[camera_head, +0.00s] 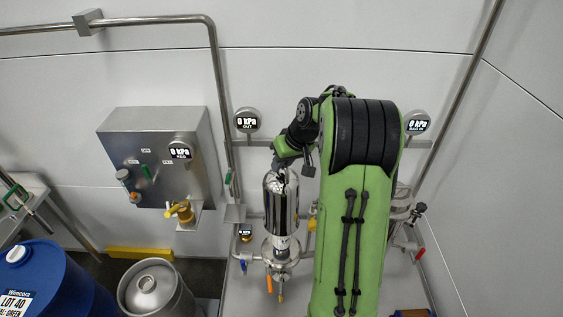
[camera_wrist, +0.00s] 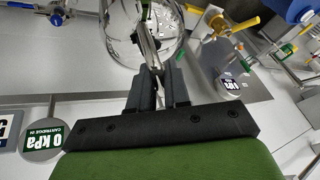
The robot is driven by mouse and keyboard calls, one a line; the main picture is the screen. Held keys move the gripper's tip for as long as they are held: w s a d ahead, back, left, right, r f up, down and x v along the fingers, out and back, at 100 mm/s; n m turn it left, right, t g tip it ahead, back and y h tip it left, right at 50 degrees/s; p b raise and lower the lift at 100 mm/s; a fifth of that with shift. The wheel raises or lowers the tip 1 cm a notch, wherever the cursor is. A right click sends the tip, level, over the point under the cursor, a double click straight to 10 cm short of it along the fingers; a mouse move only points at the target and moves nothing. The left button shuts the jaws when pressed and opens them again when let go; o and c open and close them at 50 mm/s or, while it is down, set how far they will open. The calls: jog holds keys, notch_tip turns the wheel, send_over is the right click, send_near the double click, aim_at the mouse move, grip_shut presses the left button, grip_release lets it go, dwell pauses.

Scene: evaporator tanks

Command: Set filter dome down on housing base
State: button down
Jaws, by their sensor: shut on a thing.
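The filter dome (camera_head: 281,208) is a tall, mirror-like steel cylinder, upright in the head view. My gripper (camera_head: 284,168) is at its top and shut on it. In the wrist view my gripper's fingers (camera_wrist: 157,72) close on a thin upright part at the top of the dome (camera_wrist: 116,32). The housing base (camera_head: 281,257) is a steel flanged fitting directly below the dome in the head view. I cannot tell whether the dome's lower rim touches it or hangs just above. The base is hidden behind the dome in the wrist view.
My green arm hides much of the area right of the dome. A steel control box (camera_head: 160,150) with a gauge and a yellow valve (camera_head: 181,211) is on the wall at left. A steel drum (camera_head: 150,289) and blue barrel (camera_head: 45,280) stand at lower left. Pipes run around the base.

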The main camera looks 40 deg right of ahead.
aim_at(282, 174)
jog(key=shift+f+b, duration=1.5)
jog(key=shift+f, duration=0.4)
dwell(0.5)
jog(key=shift+f+b, duration=0.3)
jog(key=shift+f, duration=0.05)
notch_tip(282, 174, down, 8)
jog(key=b, duration=0.7)
jog(key=shift+f, duration=0.25)
dwell(3.9)
